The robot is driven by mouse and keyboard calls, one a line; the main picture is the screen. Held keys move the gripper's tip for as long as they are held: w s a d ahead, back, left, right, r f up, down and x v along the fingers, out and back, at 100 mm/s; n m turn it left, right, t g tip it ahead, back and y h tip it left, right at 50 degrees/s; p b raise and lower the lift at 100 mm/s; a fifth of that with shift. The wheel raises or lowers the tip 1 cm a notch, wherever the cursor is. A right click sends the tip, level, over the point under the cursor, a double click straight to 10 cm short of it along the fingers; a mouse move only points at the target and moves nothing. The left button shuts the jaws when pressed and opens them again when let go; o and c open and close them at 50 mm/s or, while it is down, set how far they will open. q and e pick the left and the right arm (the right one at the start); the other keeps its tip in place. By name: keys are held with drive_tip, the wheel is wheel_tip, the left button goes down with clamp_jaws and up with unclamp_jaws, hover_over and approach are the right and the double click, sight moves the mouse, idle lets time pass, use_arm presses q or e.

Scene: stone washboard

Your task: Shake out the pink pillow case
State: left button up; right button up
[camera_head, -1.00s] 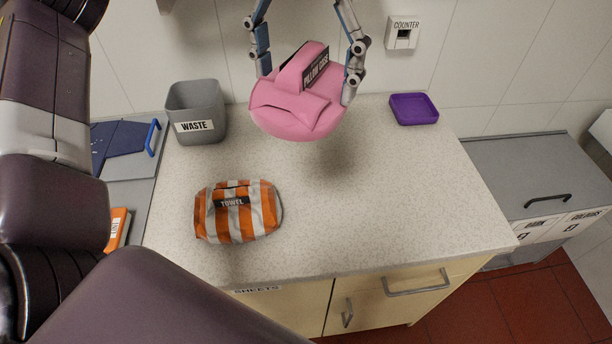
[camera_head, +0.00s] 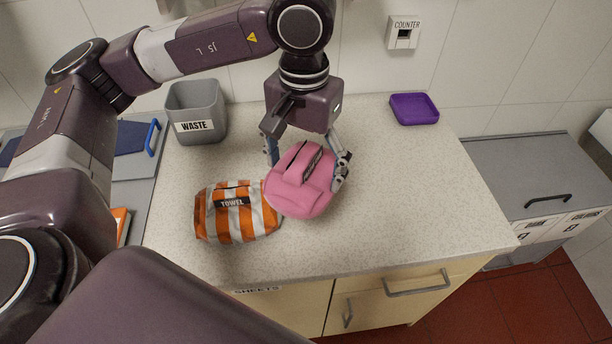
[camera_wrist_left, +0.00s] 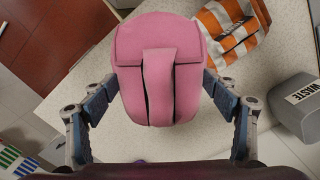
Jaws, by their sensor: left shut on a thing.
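In the left wrist view the pillow case (camera_wrist_left: 160,70) fills the space between the fingers of the gripper (camera_wrist_left: 162,100). I cannot tell whether its underside touches the counter. Its left edge is against or just in front of the orange-and-white striped towel (camera_head: 237,212). My right gripper is not in view.
The speckled counter (camera_head: 400,200) is clear to the right. A grey waste bin (camera_head: 196,112) stands at the back left and a purple tray (camera_head: 414,108) at the back right. A grey lidded unit (camera_head: 530,170) stands right of the counter.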

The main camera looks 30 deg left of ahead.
sight(306, 156)
use_arm(q)
wheel_tip(306, 156, up, 19)
drive_tip(key=shift+d+f, duration=0.1)
drive_tip(key=shift+d, duration=0.05)
wheel_tip(306, 156, down, 20)
drive_tip(key=shift+s+f, duration=0.1)
idle(0.3)
